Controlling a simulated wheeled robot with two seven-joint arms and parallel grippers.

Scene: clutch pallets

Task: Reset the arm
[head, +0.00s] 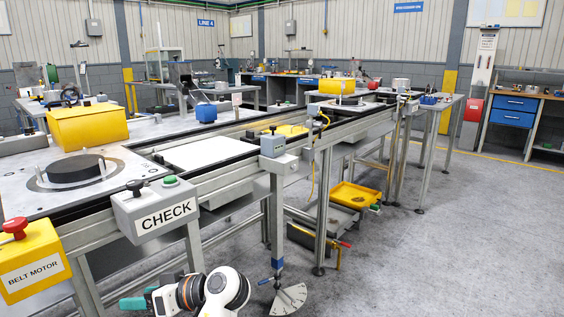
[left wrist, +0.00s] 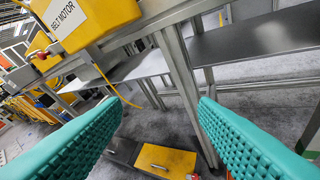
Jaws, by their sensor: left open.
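My left gripper (head: 136,302) shows at the bottom of the head view, low in front of the conveyor frame and below the CHECK box. Its teal fingers point left. In the left wrist view the two ribbed teal fingers of this gripper (left wrist: 160,102) are spread wide apart. My right gripper is in neither view.
The conveyor (head: 230,179) runs from front left to back right. A CHECK box (head: 158,207) and a yellow BELT MOTOR box (head: 32,262) hang on its near side. A yellow tray (head: 355,197) sits low beneath it. Open floor (head: 440,255) lies to the right.

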